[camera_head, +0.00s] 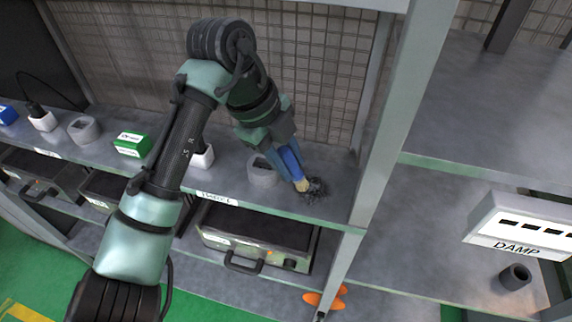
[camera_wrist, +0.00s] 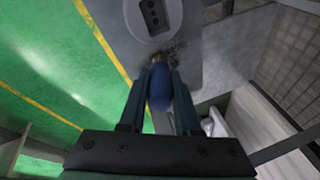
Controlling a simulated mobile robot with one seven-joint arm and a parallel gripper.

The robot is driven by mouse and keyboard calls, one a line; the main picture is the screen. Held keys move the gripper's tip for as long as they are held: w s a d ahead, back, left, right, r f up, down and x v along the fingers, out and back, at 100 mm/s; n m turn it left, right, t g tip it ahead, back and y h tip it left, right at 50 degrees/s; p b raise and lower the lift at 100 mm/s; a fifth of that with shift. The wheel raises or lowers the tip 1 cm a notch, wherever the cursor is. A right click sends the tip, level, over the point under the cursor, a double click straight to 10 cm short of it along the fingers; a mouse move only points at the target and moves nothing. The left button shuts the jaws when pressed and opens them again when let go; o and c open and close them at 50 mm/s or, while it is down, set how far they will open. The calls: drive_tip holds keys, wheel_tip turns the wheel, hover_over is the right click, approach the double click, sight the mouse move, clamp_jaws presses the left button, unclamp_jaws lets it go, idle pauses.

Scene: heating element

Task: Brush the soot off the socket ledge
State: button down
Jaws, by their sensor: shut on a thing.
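My gripper (camera_head: 284,157) is shut on a blue-handled brush (camera_head: 290,164) whose tan bristle end points down at the ledge. In the wrist view the blue handle (camera_wrist: 160,87) sits between my two fingers (camera_wrist: 160,95), and the bristles are mostly hidden. A dark patch of soot (camera_head: 315,190) lies on the grey socket ledge (camera_head: 340,206), at the bristle tip; whether they touch is hard to tell. The soot also shows partly beyond the handle in the wrist view (camera_wrist: 172,52). A grey round socket (camera_head: 262,172) stands just left of the brush, and its dark holes show in the wrist view (camera_wrist: 153,14).
A metal upright (camera_head: 385,120) stands right of the soot. A green box (camera_head: 132,144) and another socket (camera_head: 84,130) are farther left on the ledge. A heater drawer (camera_head: 255,240) sits below. A DAMP sign (camera_head: 520,228) and a dark cup (camera_head: 515,277) are at right.

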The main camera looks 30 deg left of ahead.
drive_tip(key=shift+w+a+p, duration=0.1)
drive_tip(key=shift+w+a, duration=0.15)
drive_tip(key=shift+w, duration=0.75)
drive_tip(key=shift+w+a+p, duration=0.1)
drive_tip(key=shift+w+a, duration=0.2)
drive_tip(key=shift+w, duration=0.65)
drive_tip(key=shift+w+a+p, duration=0.1)
drive_tip(key=shift+w+a, duration=0.15)
drive_tip(key=shift+w, duration=0.75)
drive_tip(key=shift+s+a+f, duration=0.1)
drive_tip(key=shift+s+a, duration=0.1)
drive_tip(key=shift+a, duration=0.45)
drive_tip(key=shift+s+d, duration=0.2)
drive_tip(key=shift+s, duration=0.7)
drive_tip(key=shift+s+d, duration=0.2)
drive_tip(key=shift+s, duration=0.65)
drive_tip(key=shift+s+d, duration=0.3)
drive_tip(key=shift+s, duration=0.55)
drive_tip(key=shift+s+d, duration=0.25)
drive_tip(key=shift+s, duration=0.6)
drive_tip(key=shift+s+d+p, duration=0.15)
drive_tip(key=shift+s+p, duration=0.55)
drive_tip(key=shift+p, duration=0.4)
drive_tip(key=shift+s+d+p, duration=0.2)
drive_tip(key=shift+s+p, duration=0.15)
drive_tip(key=shift+s, duration=0.2)
drive_tip(key=shift+s+d+p, duration=0.15)
drive_tip(key=shift+s+p, duration=0.2)
drive_tip(key=shift+s, duration=0.15)
